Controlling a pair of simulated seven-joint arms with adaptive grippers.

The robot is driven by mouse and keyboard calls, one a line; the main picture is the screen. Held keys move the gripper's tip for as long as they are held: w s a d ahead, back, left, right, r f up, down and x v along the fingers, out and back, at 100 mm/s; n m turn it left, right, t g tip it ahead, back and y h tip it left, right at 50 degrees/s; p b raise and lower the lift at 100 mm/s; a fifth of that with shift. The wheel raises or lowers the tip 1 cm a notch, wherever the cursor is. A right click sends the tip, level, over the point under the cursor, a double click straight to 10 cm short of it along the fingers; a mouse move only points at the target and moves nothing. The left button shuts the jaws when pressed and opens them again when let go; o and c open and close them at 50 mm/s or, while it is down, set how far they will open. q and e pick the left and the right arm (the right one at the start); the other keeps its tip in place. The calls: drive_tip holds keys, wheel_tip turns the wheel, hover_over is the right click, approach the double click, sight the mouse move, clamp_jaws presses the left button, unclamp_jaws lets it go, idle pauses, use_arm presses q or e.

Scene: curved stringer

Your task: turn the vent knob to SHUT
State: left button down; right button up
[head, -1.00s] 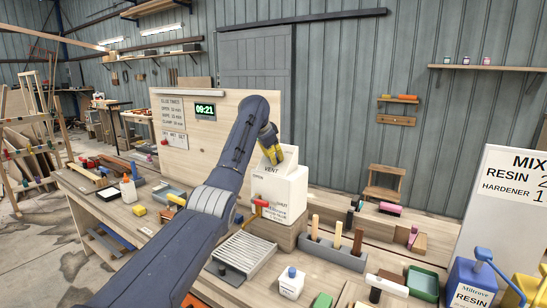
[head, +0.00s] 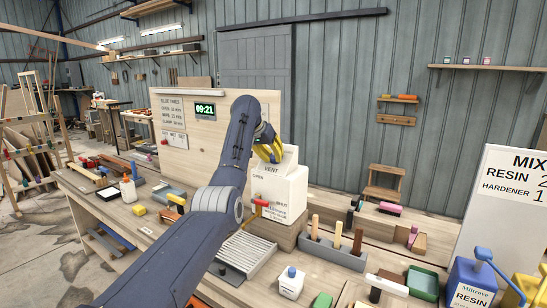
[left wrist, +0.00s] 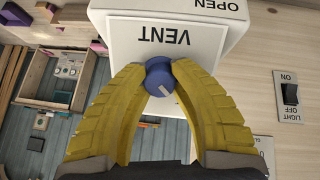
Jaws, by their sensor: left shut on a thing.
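The vent knob (left wrist: 160,78) is a blue round knob with a pale pointer mark, which slants to the lower right in the left wrist view. The yellow fingers of my left gripper (left wrist: 159,72) are shut on it from both sides. In the head view my left gripper (head: 268,150) reaches the top of the white vent box (head: 288,190), and the knob is hidden there. The box carries VENT, OPEN and SHUT lettering; in the left wrist view VENT and OPEN appear upside down. My right gripper is not in view.
A red-and-yellow handle (head: 261,203) sits at the box's lower left. A slatted grey tray (head: 246,250) and a rack with wooden-handled tools (head: 335,243) stand in front. A light switch (left wrist: 290,93) is on the panel beside the box.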

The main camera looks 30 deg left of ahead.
use_arm(q)
drive_tip(key=shift+f, duration=0.25)
idle(0.3)
drive_tip(key=c, duration=1)
unclamp_jaws()
drive_tip(key=shift+r, duration=0.1)
drive_tip(key=shift+r, duration=0.15)
drive_tip(key=v, duration=1.2)
